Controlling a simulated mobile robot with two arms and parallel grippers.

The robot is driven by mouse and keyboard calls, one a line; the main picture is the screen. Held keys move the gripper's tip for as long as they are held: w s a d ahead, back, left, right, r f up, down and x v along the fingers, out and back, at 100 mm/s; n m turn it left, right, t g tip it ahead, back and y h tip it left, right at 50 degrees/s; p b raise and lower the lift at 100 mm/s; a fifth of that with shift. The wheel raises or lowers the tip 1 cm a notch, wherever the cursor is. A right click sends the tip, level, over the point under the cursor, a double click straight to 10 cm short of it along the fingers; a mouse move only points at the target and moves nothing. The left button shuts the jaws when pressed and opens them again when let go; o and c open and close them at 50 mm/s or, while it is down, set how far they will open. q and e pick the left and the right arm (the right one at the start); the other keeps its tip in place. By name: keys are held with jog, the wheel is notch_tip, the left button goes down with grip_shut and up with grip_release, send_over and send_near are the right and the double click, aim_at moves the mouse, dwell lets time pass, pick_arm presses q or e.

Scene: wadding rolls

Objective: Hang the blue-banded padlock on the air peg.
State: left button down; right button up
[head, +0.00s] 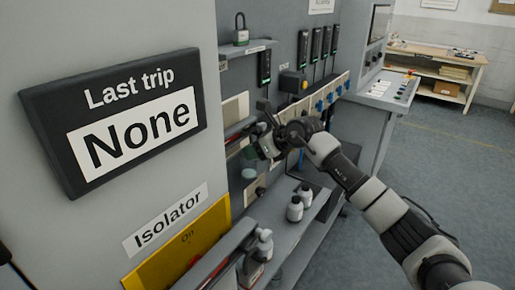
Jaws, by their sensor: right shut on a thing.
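My right gripper (264,142) reaches in from the lower right, in front of the panel's lower shelves. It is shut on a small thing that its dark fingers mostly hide. I cannot make out a blue band on it, or tell for certain that it is the padlock. A padlock with a green band (241,38) stands upright on the small upper shelf, apart from the gripper. A pale strip (312,99) with several blue fittings (320,105) runs behind and to the right of the gripper. I cannot tell which fitting or peg is the air peg. My left gripper is out of view.
A "Last trip None" sign (118,112) and a yellow isolator plate (180,245) are at the left. A control desk (388,88) and a wooden bench (440,60) stand farther back. The floor at right is clear.

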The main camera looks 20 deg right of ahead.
jog(key=o, duration=1.1)
jog(key=shift+c, duration=0.2)
